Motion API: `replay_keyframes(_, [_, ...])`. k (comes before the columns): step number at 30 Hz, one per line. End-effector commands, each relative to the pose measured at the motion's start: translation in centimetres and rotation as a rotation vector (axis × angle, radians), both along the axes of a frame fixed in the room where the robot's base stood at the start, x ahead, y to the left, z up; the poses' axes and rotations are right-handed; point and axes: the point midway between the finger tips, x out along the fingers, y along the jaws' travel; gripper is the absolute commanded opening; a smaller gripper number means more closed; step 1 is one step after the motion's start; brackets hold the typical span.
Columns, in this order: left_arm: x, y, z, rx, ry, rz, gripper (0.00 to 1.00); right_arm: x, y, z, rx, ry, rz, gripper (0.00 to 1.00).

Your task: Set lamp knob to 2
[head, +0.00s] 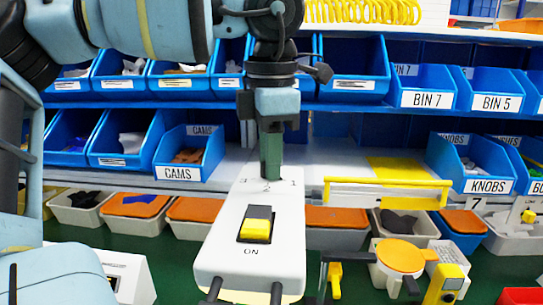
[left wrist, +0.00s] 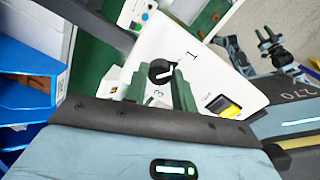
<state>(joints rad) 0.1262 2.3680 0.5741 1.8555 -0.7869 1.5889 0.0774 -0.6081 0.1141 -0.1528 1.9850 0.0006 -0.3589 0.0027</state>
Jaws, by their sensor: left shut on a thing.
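The white lamp panel (head: 228,243) stands in the middle of the head view, with a yellow rocker switch (head: 257,228) marked ON. My left gripper (head: 270,165) comes down from above over its far end. In the left wrist view the round black knob (left wrist: 160,72) sits between my green left fingers (left wrist: 156,90), which are shut on it. I cannot tell for sure where the knob points. What looks like my right gripper (left wrist: 268,42) is small at the right, its jaws unclear.
Blue bins, among them the KNOBS bin (head: 487,170) and the CAMS bin (head: 190,155), line the shelves behind. Grey tubs with orange lids (head: 136,205) stand under them. A yellow rail (head: 388,190) and a yellow meter (head: 446,285) lie to the right.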

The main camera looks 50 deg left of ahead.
Motion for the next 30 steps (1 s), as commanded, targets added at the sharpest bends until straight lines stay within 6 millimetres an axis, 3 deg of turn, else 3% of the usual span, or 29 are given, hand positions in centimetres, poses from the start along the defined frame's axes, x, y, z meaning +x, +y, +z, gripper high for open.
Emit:
replay_keyframes(9, [0.1,0.0,-0.1,0.0,0.0,-0.27,0.04,-0.9,0.0,-1.2,-0.001,0.024,0.002,0.36])
replay_keyframes(30, [0.0,0.1,0.0,-0.001,-0.001,-0.831,0.04,-0.7,0.3,-1.8,0.005,0.027,-0.004,0.36])
